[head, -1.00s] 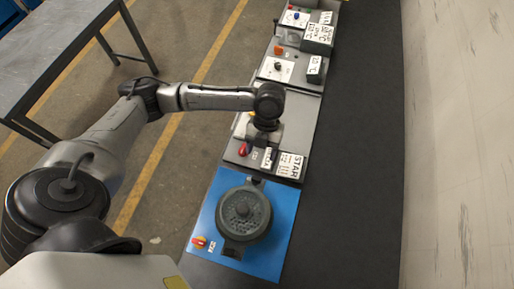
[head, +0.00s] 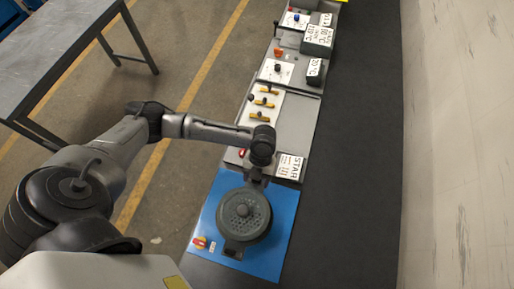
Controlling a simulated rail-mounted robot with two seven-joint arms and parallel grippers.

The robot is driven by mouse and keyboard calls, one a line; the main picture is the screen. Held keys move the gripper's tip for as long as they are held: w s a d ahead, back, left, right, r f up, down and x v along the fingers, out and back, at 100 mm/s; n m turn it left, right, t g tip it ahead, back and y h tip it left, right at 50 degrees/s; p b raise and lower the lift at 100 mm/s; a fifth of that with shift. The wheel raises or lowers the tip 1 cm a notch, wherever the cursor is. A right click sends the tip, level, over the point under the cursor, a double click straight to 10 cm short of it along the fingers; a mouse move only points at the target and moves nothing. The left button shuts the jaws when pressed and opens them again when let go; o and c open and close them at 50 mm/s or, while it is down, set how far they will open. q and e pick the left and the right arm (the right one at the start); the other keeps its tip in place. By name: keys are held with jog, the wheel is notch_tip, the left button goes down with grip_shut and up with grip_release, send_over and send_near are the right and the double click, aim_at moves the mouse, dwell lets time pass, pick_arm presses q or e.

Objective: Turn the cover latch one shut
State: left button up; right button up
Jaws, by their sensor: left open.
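A round dark grey cover (head: 243,216) with small holes in its top lies on a blue plate (head: 284,240). A dark tab (head: 234,249) sticks out at its near edge. My left gripper (head: 256,179) points down at the far edge of the cover; its fingers are small and dark, and I cannot tell whether they touch it. Nothing shows held in it. Several yellow-and-black levers (head: 263,103) sit on a white panel beyond my wrist. I cannot tell which part is cover latch one. My right gripper is not in view.
A red-and-yellow switch (head: 200,242) sits at the plate's near left corner. A white lettered sign (head: 289,167) stands just right of my left wrist. More panels with knobs and signs run beyond. The dark bench top (head: 350,180) on the right is clear.

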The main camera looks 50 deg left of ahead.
pick_arm(q)
jog(key=shift+c, duration=0.3)
jog(key=c, duration=0.9)
jog(key=shift+a+r+n+t+h+p, duration=0.15)
jog(key=shift+n+h+p, duration=0.15)
jog(key=shift+n+p, duration=0.5)
jog(key=shift+d+r+n+t+h+p, duration=0.15)
jog(key=shift+n+h+p, duration=0.15)
jog(key=shift+n+p, duration=0.45)
jog(key=n+p, duration=0.1)
jog(key=n, duration=0.1)
jog(key=n+t+p, duration=0.1)
jog(key=n+p, duration=0.1)
jog(key=shift+a+f+n+t+h, duration=0.2)
jog(key=shift+n+t+h, duration=0.1)
jog(key=shift+n+h, duration=0.1)
jog(key=n+t+p, duration=0.1)
jog(key=n+p, duration=0.1)
jog(key=n, duration=0.1)
jog(key=n+t+p, duration=0.1)
jog(key=n+p, duration=0.2)
jog(key=shift+a+n+t, duration=0.1)
jog(key=shift+n+t, duration=0.15)
jog(key=shift+t, duration=0.05)
jog(key=shift+s+n+t+p, duration=0.1)
jog(key=shift+n+t+p, duration=0.3)
jog(key=shift+n+p, duration=0.5)
jog(key=shift+f, duration=0.1)
